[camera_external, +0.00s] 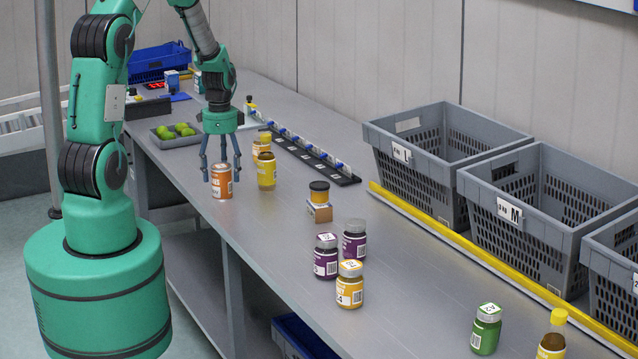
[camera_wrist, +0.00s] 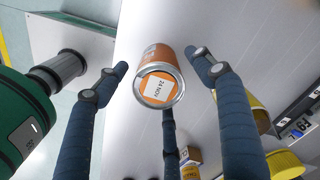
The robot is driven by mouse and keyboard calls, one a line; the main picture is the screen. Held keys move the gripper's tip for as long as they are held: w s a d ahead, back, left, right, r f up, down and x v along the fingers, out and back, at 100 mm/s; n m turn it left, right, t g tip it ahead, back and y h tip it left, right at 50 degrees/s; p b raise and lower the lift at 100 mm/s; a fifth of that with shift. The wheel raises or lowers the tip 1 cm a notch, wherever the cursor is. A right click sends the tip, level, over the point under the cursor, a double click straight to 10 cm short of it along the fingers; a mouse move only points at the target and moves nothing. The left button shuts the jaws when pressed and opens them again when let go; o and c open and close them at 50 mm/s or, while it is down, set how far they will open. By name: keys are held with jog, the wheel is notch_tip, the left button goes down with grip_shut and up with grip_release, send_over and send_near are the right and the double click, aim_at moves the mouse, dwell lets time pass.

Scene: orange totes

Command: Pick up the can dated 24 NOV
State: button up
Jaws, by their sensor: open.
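The can dated 24 NOV (camera_wrist: 158,88) is orange with a silver rim, and its date label faces the wrist camera on its top. In the external view the orange can (camera_external: 221,182) stands upright near the bench's front edge. My gripper (camera_external: 221,170) is open above and around it, its blue fingers pointing down. In the wrist view the fingers (camera_wrist: 163,85) spread on either side of the can, with a third finger below it in the picture. Gaps show between the can and the two side fingers.
A small box with a dark-lidded jar (camera_external: 319,200) is farther right. Purple jars (camera_external: 326,258) and an orange-yellow jar (camera_external: 350,285) stand nearer the camera. A tray of green fruit (camera_external: 160,140) lies behind. Grey crates (camera_external: 420,165) line the right side.

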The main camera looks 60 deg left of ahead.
aim_at(222, 184)
jog(key=shift+f+b, duration=0.45)
jog(key=shift+f, duration=1.9)
jog(key=shift+a, duration=0.1)
jog(key=c, duration=1.5)
